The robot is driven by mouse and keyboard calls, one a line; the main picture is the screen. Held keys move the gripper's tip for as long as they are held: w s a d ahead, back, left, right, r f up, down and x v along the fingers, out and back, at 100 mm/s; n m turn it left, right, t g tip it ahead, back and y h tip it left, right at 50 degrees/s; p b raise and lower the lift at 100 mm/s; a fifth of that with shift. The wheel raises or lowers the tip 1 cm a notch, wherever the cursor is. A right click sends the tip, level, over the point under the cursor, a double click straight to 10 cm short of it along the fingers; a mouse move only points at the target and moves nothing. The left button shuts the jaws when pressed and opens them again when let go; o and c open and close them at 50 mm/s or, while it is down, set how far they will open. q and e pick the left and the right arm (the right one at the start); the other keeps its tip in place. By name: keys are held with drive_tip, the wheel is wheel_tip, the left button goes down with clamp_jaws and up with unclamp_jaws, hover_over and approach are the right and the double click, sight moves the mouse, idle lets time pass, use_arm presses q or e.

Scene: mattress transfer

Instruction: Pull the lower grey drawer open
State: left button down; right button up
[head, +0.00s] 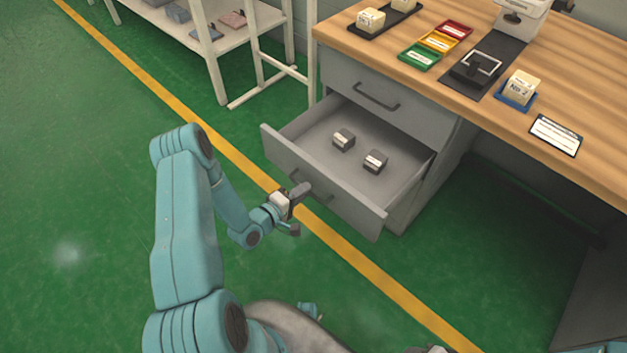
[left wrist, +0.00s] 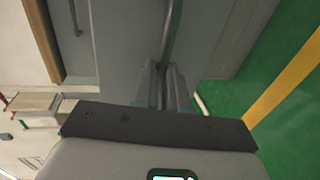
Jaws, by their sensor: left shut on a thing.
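The lower grey drawer (head: 335,207) stands pulled out from the desk's cabinet in the head view. Two small dark grey blocks with pale labels (head: 344,139) lie inside it. My left gripper (head: 306,190) is at the drawer's front, shut on the drawer's bar handle (head: 323,196). In the left wrist view the handle (left wrist: 172,35) runs down between the fingers (left wrist: 165,85), and the grey drawer front fills the space behind. The gripper covers part of the handle.
The upper drawer (head: 352,85) is shut. The wooden desktop (head: 585,115) carries coloured trays (head: 436,42), a blue tray with a labelled block (head: 518,92) and a label card (head: 556,135). A white shelf (head: 215,50) stands at the back left. Green floor left of the drawer is clear.

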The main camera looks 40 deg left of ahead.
use_arm(q)
drive_tip(key=shift+f+v, duration=0.2)
drive_tip(key=shift+v, duration=0.85)
drive_tip(key=shift+f+v, duration=0.2)
drive_tip(key=shift+v, duration=0.8)
drive_tip(key=shift+s+a, duration=0.1)
drive_tip(key=shift+s, duration=0.05)
drive_tip(key=c, duration=1.2)
unclamp_jaws()
drive_tip(key=shift+o, duration=0.2)
drive_tip(key=p+v, duration=0.1)
drive_tip(key=v, duration=1.5)
drive_tip(key=shift+s, duration=0.1)
